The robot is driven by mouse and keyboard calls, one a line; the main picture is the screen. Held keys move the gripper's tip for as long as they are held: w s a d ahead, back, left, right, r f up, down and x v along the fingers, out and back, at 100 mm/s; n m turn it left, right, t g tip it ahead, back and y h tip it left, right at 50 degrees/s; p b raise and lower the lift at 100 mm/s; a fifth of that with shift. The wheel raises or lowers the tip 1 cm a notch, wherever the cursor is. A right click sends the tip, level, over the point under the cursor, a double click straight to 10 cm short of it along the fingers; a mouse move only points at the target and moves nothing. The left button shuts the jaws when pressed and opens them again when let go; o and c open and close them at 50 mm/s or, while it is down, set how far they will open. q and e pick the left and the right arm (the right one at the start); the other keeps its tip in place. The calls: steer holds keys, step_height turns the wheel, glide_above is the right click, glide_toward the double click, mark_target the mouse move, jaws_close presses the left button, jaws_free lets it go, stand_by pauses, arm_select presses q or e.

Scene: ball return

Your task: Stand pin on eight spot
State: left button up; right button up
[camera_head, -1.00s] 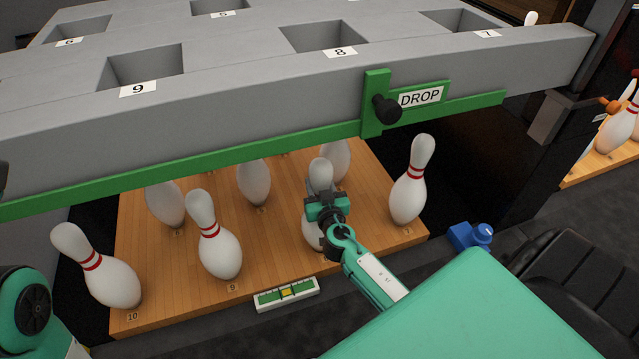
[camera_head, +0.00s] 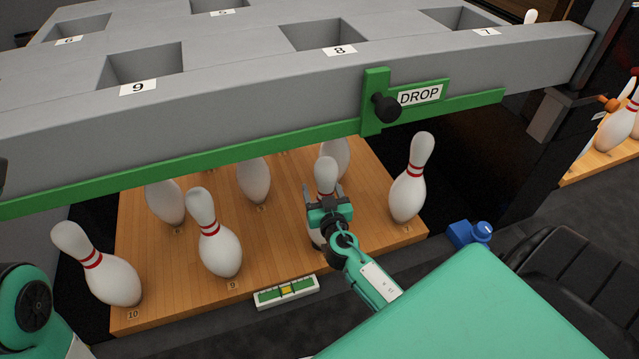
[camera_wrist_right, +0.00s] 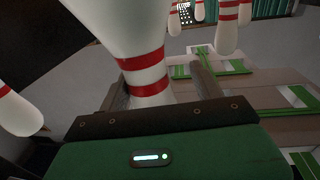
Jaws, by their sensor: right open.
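A white pin with red bands (camera_head: 326,172) stands about upright at the front right of the wooden pin deck (camera_head: 270,225), between pin 9 (camera_head: 219,248) and pin 7 (camera_head: 408,190). My right gripper (camera_head: 326,196) is in front of it and hides its middle. Its fingers are spread, one on each side of the pin. In the right wrist view the banded neck (camera_wrist_right: 145,75) lies between the open fingers (camera_wrist_right: 160,92). The pin's base and its spot label are mostly hidden by my arm. My left gripper is not in view; only part of my left arm shows at lower left.
Pin 10 (camera_head: 97,264) leans at the front left. More pins (camera_head: 253,182) stand behind, under the grey rack (camera_head: 230,95) with its green DROP bar (camera_head: 420,95). A small level (camera_head: 286,291) lies at the deck's front edge. A blue knob (camera_head: 470,235) sits right of the deck.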

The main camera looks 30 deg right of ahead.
steer(key=v, duration=1.1)
steer(key=shift+b, duration=0.45)
steer(key=shift+s+r, duration=0.1)
steer(key=shift+r, duration=0.05)
